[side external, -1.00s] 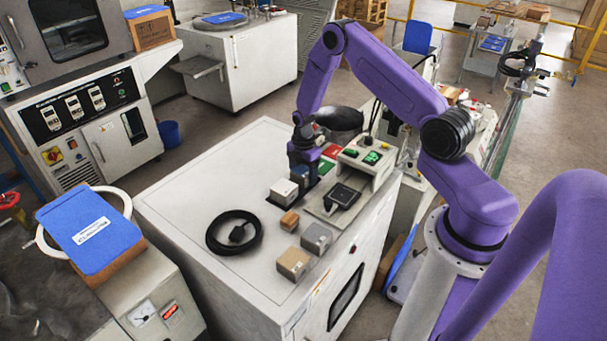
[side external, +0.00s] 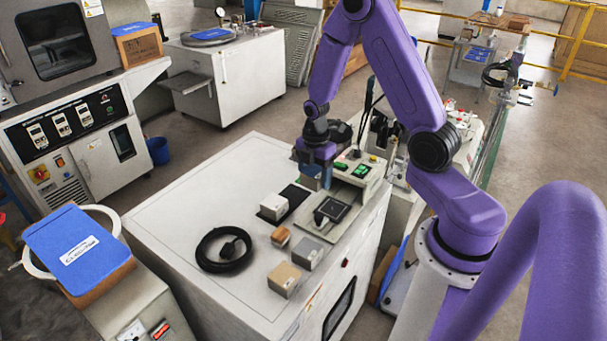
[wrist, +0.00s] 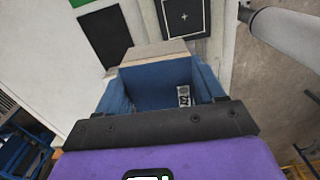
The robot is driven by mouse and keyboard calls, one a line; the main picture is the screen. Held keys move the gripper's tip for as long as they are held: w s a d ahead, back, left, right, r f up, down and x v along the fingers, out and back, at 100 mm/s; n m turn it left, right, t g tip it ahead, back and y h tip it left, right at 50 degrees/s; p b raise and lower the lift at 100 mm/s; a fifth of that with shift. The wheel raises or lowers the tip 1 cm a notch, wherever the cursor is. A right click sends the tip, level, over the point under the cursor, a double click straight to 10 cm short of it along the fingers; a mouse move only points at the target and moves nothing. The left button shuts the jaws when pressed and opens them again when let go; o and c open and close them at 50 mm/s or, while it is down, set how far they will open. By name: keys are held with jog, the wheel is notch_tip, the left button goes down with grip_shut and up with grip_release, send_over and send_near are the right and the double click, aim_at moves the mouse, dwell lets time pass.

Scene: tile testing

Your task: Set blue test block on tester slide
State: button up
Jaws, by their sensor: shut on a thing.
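My gripper (side external: 314,166) is shut on the blue test block (side external: 310,181) in the side external view. The block hangs under the gripper, near the black pad (side external: 295,193) and left of the tester (side external: 362,172). The tester slide, a grey plate (side external: 308,225) with a black square, lies in front of the tester. In the wrist view, the blue block (wrist: 150,88) with a small white label fills the space ahead of my gripper. The slide's black square with a white cross (wrist: 184,18) shows beyond it.
A white block (side external: 273,207), an orange-brown block (side external: 281,236), a grey block (side external: 308,253) and a beige block (side external: 284,279) stand near the slide. A coiled black cable (side external: 205,256) lies to their left. The white top's left part is bare.

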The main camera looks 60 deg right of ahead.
jog(key=s+r, duration=0.1)
jog(key=s, duration=0.2)
send_near(332, 209)
jog(key=shift+n, duration=0.3)
jog(key=shift+d+f, duration=0.1)
jog(key=shift+f, duration=2.9)
jog(key=shift+f, duration=0.3)
jog(key=o, duration=1.4)
jog(key=shift+o, duration=0.3)
jog(key=shift+r, duration=3)
